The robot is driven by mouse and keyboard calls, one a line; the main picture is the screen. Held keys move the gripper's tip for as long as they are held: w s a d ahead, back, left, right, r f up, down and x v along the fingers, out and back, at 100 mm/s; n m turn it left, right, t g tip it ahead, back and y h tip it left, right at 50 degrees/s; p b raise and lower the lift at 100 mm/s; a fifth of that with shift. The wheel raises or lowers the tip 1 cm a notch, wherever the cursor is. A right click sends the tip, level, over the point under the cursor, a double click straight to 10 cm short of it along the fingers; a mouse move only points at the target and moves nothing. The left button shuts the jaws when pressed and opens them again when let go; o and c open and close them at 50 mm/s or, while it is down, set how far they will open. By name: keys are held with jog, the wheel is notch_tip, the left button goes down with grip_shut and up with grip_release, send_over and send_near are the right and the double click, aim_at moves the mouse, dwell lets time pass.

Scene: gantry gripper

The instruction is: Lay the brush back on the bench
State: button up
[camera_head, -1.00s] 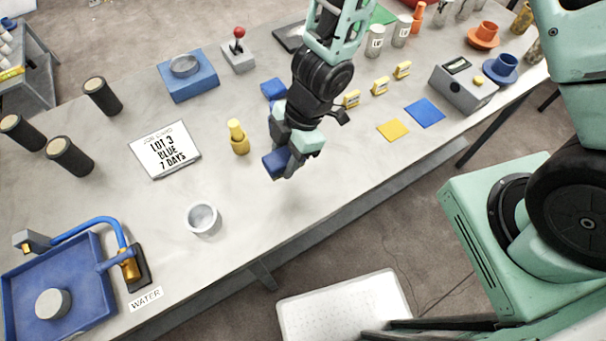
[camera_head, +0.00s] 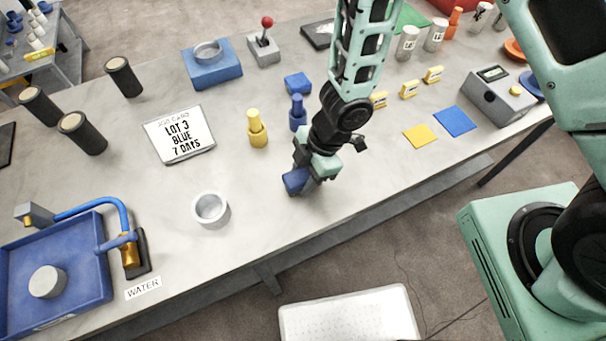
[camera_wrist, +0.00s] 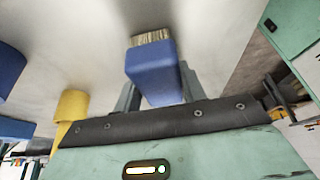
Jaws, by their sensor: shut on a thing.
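The brush has a blue body and pale bristles. It shows in the wrist view (camera_wrist: 152,72), bristles pointing away from my gripper, and in the head view (camera_head: 296,181) low over the front part of the bench (camera_head: 250,205). My gripper (camera_wrist: 158,92) is shut on the brush, with one finger on each side. In the head view my gripper (camera_head: 306,178) is near the bench's front edge. I cannot tell whether the brush touches the bench top.
A blue bottle (camera_head: 298,113) and a yellow bottle (camera_head: 257,128) stand behind my gripper. A white cup (camera_head: 210,208) stands to its left. Yellow (camera_head: 419,136) and blue (camera_head: 455,121) squares lie to the right. The bench top around the brush looks clear.

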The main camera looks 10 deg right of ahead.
jog(key=shift+f, duration=0.2)
jog(key=o, duration=0.9)
jog(key=shift+r, duration=0.1)
jog(key=shift+r, duration=0.1)
